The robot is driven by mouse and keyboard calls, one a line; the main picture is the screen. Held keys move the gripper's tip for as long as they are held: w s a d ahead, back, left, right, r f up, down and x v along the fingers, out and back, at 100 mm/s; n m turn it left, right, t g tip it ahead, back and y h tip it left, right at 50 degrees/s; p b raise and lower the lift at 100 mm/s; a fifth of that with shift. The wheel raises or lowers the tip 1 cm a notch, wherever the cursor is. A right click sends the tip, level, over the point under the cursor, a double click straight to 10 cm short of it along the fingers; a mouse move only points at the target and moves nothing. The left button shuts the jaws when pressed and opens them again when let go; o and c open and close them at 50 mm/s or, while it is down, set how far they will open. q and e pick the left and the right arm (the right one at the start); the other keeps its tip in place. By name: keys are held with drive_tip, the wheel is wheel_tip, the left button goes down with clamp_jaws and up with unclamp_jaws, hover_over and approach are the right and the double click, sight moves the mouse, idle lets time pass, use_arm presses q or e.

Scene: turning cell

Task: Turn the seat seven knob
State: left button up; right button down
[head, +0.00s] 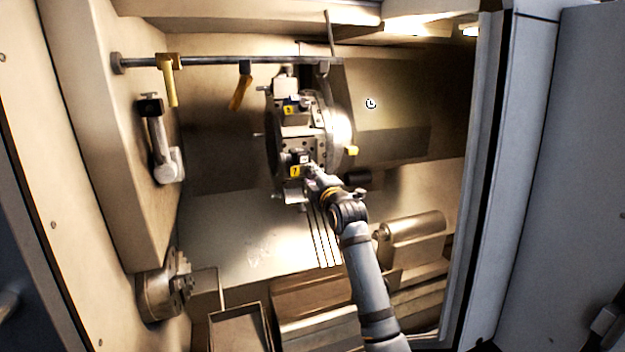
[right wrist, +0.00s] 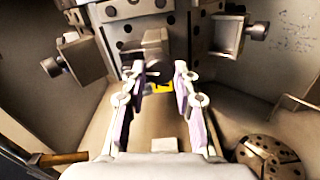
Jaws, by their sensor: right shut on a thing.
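The tool turret (head: 318,128) is a metal disc with blocks around it, in the middle of the head view. A yellow label marked 7 (head: 295,171) sits on its lower seat block. My right gripper (head: 311,171) is at that seat, just right of the label. In the right wrist view my right gripper (right wrist: 158,72) has its two fingers on either side of the dark round seat seven knob (right wrist: 157,74) and is shut on it. A yellow label (right wrist: 160,86) partly shows behind and below the knob. The knob is mostly hidden in the head view. My left gripper is not in view.
A rail (head: 215,60) with yellow-handled pieces crosses above the turret. A chuck (head: 163,292) is at the lower left, with a tray (head: 240,312) right of it. A metal cylinder (head: 415,228) lies at the lower right. Other seat blocks (right wrist: 230,34) flank the knob.

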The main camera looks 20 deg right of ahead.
drive_tip(key=shift+f+n, duration=0.15)
drive_tip(key=shift+n, duration=0.75)
drive_tip(key=c, duration=1)
unclamp_jaws()
drive_tip(key=s, duration=1.2)
drive_tip(key=shift+d, duration=0.15)
